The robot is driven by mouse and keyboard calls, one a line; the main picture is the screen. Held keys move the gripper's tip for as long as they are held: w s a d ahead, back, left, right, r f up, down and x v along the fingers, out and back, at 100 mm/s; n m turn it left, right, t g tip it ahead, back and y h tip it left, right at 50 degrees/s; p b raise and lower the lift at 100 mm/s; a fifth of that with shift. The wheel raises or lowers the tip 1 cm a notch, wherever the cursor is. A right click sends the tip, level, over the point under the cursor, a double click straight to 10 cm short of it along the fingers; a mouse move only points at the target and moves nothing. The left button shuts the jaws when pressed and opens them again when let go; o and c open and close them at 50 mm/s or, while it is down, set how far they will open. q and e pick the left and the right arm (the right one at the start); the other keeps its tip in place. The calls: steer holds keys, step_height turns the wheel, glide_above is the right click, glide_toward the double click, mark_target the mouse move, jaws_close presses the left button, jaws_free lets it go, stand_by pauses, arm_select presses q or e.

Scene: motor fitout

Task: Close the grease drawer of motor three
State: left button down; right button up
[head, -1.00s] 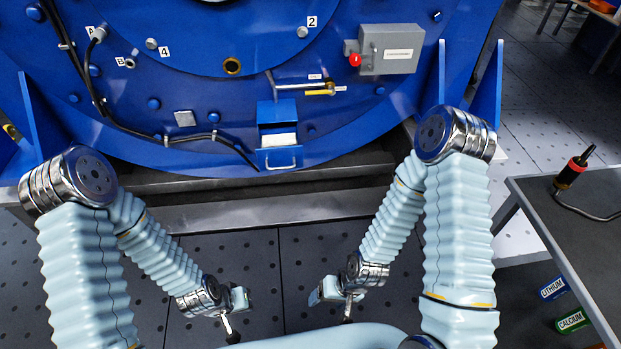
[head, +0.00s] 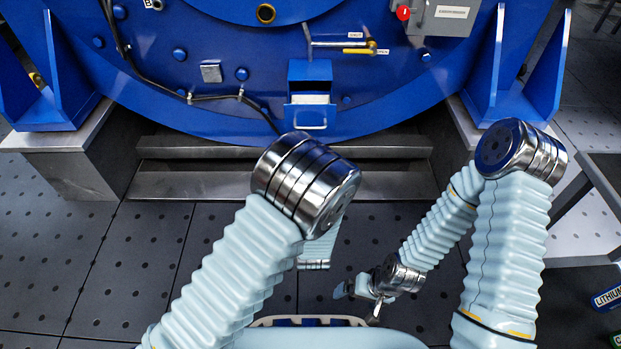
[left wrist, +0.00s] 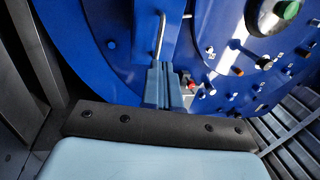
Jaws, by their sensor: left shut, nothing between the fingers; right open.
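The grease drawer (head: 309,117) is blue with a silver handle and white contents. It stands pulled out below its blue housing, low on the big blue motor (head: 210,110). My left gripper is hidden behind my left arm in the head view. In the left wrist view my left gripper (left wrist: 164,68) is shut and empty. Its fingertips are close to a blue panel with a silver bar (left wrist: 160,36), which looks like the drawer front and handle; I cannot tell whether they touch. My right gripper (head: 347,290) is open and empty, low over the floor, away from the drawer.
A valve with a yellow lever (head: 357,50) sits above and right of the drawer. A grey box (head: 447,16) with a red knob is at the upper right. A metal step (head: 200,185) runs below the motor. A table edge (head: 590,185) stands at the right.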

arm_select(q)
steer(key=w+r, duration=0.1)
steer(key=w, duration=0.7)
steer(key=shift+w+r, duration=0.3)
arm_select(e)
steer(key=shift+f, duration=0.25)
arm_select(q)
steer(key=shift+a, duration=0.1)
